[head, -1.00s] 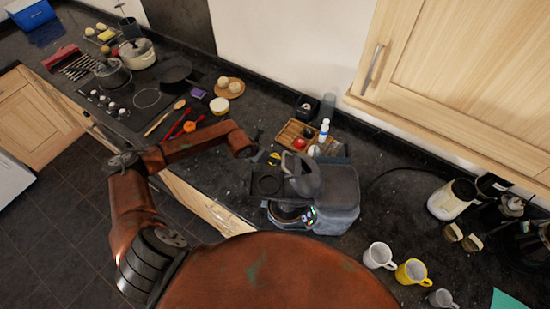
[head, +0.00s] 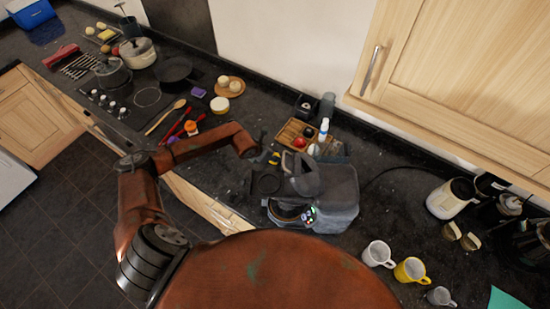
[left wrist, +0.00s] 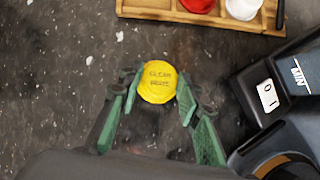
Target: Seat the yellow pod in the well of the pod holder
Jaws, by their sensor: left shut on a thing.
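The yellow pod (left wrist: 158,82) shows in the left wrist view, round, with dark lettering on its top. My left gripper (left wrist: 156,86) has its green-padded fingers closed on the pod's two sides. In the head view the pod (head: 274,158) is a small yellow spot at the tip of my left gripper (head: 268,152), low over or on the dark counter; I cannot tell which. A black square piece with a round recess (head: 267,183), which looks like the pod holder, lies just in front of the gripper, beside the grey coffee machine (head: 335,192). My right gripper is not seen.
A wooden tray (head: 292,130) with red, black and white items stands behind the pod. It also shows in the left wrist view (left wrist: 150,10). Mugs (head: 378,254) stand at right. Speckled counter left of the pod is clear.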

